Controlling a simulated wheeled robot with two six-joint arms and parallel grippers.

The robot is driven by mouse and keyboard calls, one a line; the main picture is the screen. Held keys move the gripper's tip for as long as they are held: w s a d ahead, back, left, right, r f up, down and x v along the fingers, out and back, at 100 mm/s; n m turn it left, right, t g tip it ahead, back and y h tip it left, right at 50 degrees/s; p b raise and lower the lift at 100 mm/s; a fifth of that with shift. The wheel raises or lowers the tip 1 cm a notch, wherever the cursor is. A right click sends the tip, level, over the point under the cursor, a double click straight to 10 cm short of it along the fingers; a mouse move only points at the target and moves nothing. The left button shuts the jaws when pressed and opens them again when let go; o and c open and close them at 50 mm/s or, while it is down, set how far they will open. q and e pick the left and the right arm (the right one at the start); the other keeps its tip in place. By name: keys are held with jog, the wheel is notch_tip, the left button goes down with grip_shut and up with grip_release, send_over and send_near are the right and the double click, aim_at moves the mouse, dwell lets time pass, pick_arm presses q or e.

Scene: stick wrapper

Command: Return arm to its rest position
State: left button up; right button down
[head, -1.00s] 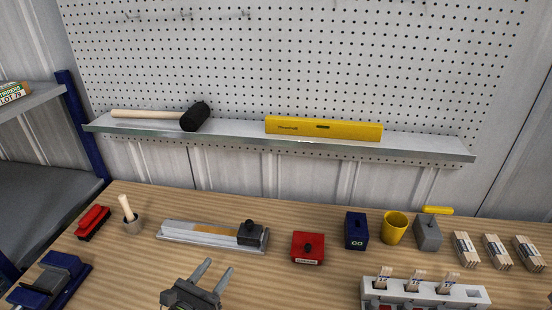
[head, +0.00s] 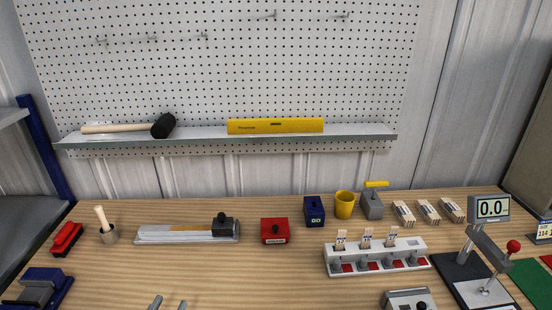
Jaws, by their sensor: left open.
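My left gripper (head: 168,303) shows only as two grey fingertips at the bottom edge of the head view. They stand apart with nothing between them, in front of the long grey tray with the black-knobbed block. The rest of that arm is below the picture. My right gripper is not in the head view.
The wooden bench (head: 215,270) is clear around the fingertips. A wrapper tray (head: 160,240) lies behind them, with a red box (head: 275,231) to its right. A white stick holder (head: 375,256) and a press with a display (head: 487,284) stand at the right.

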pick_arm(q)
jog(key=s+a+r+n+g+y, duration=0.15)
jog(key=s+a+n+y, duration=0.4)
jog(key=n, duration=0.65)
jog(key=s+a+n+g+y, duration=0.25)
jog(key=a+n+y, duration=0.45)
jog(key=n, duration=0.6)
jog(key=s+d+f+n+g+h, duration=0.3)
jog(key=s+n+g+h, duration=0.15)
jog(key=s+n, duration=0.25)
jog(key=s+d+f+n+g+h, duration=0.35)
jog(key=s+n+g, duration=0.25)
jog(key=s, duration=0.2)
notch_tip(320, 180, down, 28)
jog(key=a+b, duration=0.1)
jog(key=b, duration=0.1)
jog(key=s+d+f+g+b, duration=0.1)
jog(key=s+f+g, duration=0.1)
jog(key=s+f, duration=1.3)
jog(key=shift+f, duration=0.65)
